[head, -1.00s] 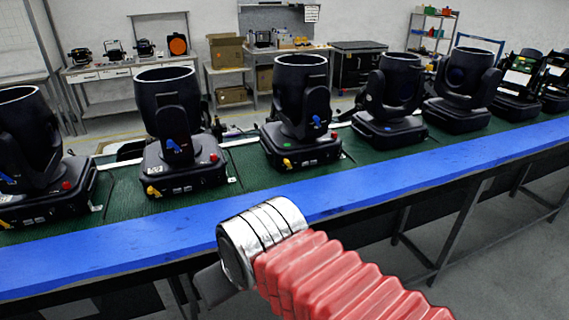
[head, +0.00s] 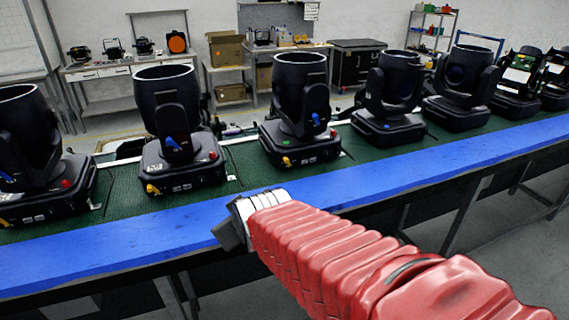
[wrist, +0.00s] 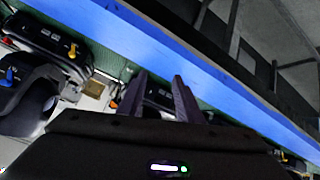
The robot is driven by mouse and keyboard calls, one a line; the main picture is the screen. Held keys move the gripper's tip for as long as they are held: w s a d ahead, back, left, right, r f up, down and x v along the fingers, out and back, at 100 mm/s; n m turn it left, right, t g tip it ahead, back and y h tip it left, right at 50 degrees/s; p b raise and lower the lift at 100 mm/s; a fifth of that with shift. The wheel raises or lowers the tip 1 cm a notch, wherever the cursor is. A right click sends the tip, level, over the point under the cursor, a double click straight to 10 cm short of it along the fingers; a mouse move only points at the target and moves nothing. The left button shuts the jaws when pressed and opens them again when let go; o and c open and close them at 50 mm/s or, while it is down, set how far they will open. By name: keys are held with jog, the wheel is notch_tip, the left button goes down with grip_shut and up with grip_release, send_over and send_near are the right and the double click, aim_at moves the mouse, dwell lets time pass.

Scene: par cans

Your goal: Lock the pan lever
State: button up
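Several black moving-head lights stand on the line. The second from the left (head: 180,172) has a blue lever (head: 172,144) on its yoke and a yellow lever (head: 152,189) at its base's front left corner. The third (head: 300,148) has a blue lever (head: 316,120) and a yellow lever (head: 287,161) too. I cannot tell which lever is the pan lever. My gripper (head: 228,234) is over the blue rail, in front of these two lights. In the wrist view its fingers (wrist: 160,82) are apart with nothing held; a yellow lever (wrist: 74,50) and a blue lever (wrist: 12,75) show to the left.
The blue rail (head: 400,177) runs along the front of the green conveyor (head: 115,205). The tall light heads and their yokes rise above the bases. Benches with boxes (head: 226,50) stand behind, well away.

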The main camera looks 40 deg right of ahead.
jog(key=w+d+n+t+h, duration=0.1)
jog(key=w+d+h, duration=0.1)
jog(key=d, duration=0.8)
jog(key=w+d+f+t+h, duration=0.1)
jog(key=w+d+t+h, duration=0.1)
jog(key=d, duration=0.8)
jog(key=shift+w+n+h, duration=0.4)
jog(key=shift+w+h, duration=0.25)
jog(key=shift+h, duration=0.45)
jog(key=shift+d+f, duration=0.1)
